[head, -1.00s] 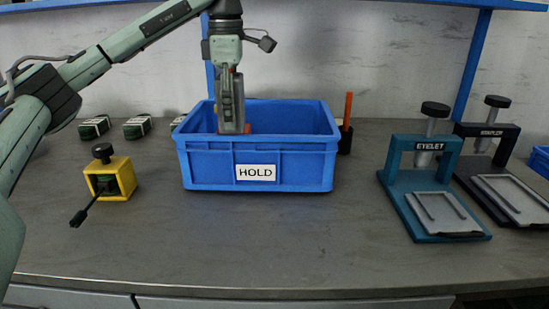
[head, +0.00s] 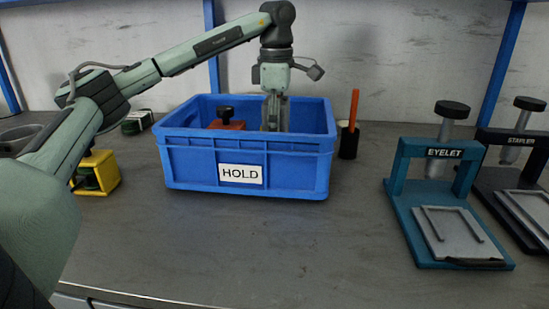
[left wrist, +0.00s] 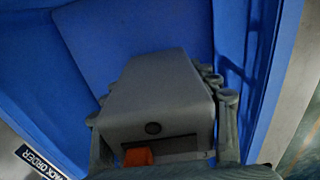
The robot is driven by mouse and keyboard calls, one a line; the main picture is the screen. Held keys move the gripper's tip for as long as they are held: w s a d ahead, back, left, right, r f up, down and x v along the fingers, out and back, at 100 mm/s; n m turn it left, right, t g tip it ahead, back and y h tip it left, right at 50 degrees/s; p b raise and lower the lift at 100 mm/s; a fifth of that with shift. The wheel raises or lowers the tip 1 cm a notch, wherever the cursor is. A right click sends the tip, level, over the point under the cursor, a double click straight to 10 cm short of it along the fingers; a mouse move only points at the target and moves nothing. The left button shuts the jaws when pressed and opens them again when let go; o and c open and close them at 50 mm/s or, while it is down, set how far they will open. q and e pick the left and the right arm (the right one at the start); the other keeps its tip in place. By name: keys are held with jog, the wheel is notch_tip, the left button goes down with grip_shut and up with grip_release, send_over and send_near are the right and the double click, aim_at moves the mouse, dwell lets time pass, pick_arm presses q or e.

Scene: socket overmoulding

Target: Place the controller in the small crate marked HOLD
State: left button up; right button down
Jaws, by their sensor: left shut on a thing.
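The HOLD crate (head: 305,178) is a blue open box on the bench, with a white HOLD label on its front. My left gripper (head: 275,115) points down into its right half, its lower end hidden by the front wall. In the left wrist view, the fingers (left wrist: 165,130) are shut on a grey box, which I take as the controller (left wrist: 158,88). It has a round dark spot and an orange patch at its near end. Blue walls surround it; I cannot tell if it touches the floor. My right gripper is not in view.
A red block with a black knob (head: 227,124) stands inside the crate, left of my gripper. A dark cup with an orange stick (head: 348,143) stands close right. The EYELET press (head: 440,190) and STAPLER press (head: 515,160) are further right. A yellow fixture (head: 105,172) is left.

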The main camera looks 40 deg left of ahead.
pick_arm(q)
jog(key=shift+f, duration=2.7)
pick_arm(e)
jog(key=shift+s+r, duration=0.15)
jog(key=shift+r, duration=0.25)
pick_arm(q)
jog(key=shift+f, duration=0.1)
jog(key=o, duration=1.3)
